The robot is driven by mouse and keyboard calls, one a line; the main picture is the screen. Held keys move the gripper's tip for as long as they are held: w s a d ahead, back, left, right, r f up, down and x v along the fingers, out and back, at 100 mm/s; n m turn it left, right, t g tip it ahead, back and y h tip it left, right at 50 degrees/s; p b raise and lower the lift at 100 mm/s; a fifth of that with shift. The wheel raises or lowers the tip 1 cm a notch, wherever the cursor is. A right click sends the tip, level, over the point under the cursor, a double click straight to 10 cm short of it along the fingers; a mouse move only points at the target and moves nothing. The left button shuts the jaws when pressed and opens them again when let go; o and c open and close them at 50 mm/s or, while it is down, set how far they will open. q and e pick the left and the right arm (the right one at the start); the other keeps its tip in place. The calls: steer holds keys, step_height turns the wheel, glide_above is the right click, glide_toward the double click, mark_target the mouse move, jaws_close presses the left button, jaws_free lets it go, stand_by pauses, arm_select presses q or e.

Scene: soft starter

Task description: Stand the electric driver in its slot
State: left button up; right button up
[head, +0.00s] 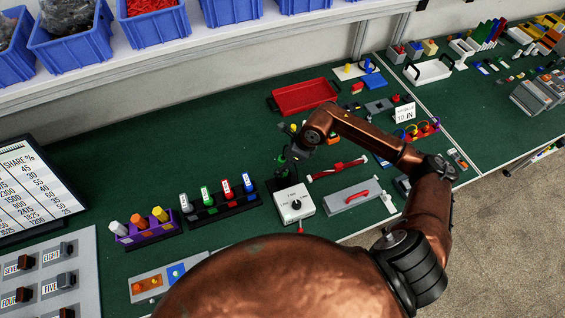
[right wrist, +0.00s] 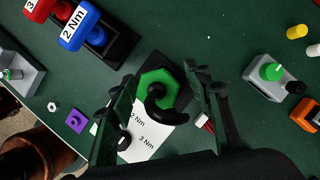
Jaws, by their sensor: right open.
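In the right wrist view a green hexagonal body with a black hooked top (right wrist: 158,80), which looks like the electric driver seen from above, stands between my right gripper's fingers. A dark square base lies under it, seemingly its slot; how deep it sits is hidden. My right gripper (head: 291,156) is open around it, with a finger on each side and visible gaps. In the head view the gripper mostly hides it. A white box (head: 294,203) with a black knob and Nm markings stands just in front. My left gripper is not in view.
A black rack (head: 222,209) with several coloured labelled handles stands to the left. A red tray (head: 303,96) is behind. The green mat behind the rack is clear.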

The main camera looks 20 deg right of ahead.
steer(key=v, duration=1.2)
steer(key=shift+s, duration=0.1)
